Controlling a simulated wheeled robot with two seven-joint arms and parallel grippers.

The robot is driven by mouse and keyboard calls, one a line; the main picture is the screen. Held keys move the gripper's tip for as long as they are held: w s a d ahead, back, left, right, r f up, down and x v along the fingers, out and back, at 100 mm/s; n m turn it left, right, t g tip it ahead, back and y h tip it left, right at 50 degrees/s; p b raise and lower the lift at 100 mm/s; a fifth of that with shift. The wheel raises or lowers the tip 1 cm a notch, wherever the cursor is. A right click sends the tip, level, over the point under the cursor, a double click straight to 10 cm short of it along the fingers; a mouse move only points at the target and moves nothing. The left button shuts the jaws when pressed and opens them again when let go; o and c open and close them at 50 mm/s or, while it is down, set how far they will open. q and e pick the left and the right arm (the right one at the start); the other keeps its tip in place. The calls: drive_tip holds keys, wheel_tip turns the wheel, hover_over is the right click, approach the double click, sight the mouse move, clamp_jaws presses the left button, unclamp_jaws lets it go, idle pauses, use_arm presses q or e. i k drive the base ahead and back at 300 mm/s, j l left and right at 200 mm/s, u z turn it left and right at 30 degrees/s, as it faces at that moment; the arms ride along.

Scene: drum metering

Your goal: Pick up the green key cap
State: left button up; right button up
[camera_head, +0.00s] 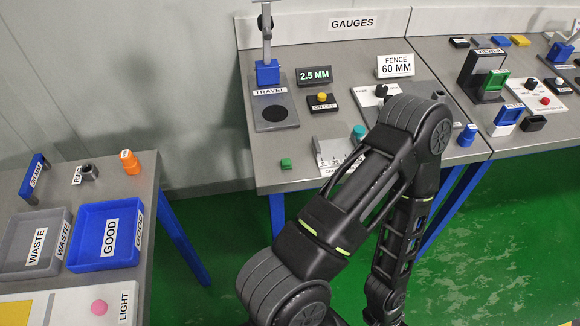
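A small green block (286,164), which looks like the green key cap, sits on the grey gauges table near its front left edge. It stands alone, with bare tabletop around it. One of my arms rises from the bottom middle, bends over the table's front right of the block, and drops back out of the bottom edge. Neither of my grippers shows in the head view, so their state is hidden. The arm hides part of the caliper area to the right of the block.
A grey caliper block (335,152) and teal knob (359,132) stand right of the green block. A travel gauge (273,110) stands behind it. At left, a table holds a grey waste tray (14,268), blue good tray (79,237) and orange piece (130,163). Green floor lies between.

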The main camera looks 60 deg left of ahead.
sight(285, 164)
drive_tip(key=j+u, duration=0.15)
drive_tip(key=u, duration=0.35)
drive_tip(key=i+u, duration=0.15)
drive_tip(key=u, duration=0.35)
drive_tip(key=i+j+u, duration=0.1)
drive_tip(key=u, duration=0.35)
drive_tip(key=i+u, duration=0.15)
drive_tip(key=u, duration=0.35)
drive_tip(key=i+u, duration=0.1)
drive_tip(key=u, duration=0.4)
drive_tip(key=k+l+z, duration=0.65)
drive_tip(key=i+l, duration=0.2)
drive_tip(key=i, duration=0.2)
